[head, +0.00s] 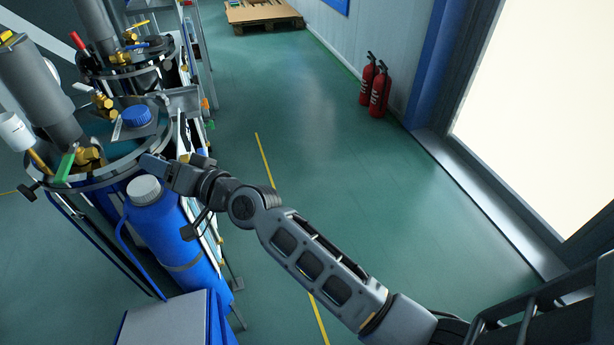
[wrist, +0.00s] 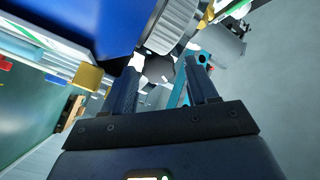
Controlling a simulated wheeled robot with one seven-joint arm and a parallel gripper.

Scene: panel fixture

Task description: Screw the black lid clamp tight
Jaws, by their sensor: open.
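In the wrist view, a dark, faceted knob that looks like the black lid clamp (wrist: 160,69) sits between and just beyond the fingertips of my gripper (wrist: 161,73). The fingers are apart, and I cannot tell whether they touch it. In the head view, my gripper (head: 150,164) is at the right rim of the nearer round vessel lid (head: 105,165), just above the blue bottle. The clamp there is hidden by my gripper. Another black knob (head: 28,192) shows on the left side of the same rim.
A blue bottle (head: 165,235) with a grey ribbed cap (head: 145,190) stands close below my gripper; its cap (wrist: 174,25) fills the top of the wrist view. Brass valves (head: 88,155) and a blue cap (head: 136,116) crowd the lid. Open floor (head: 310,150) lies right.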

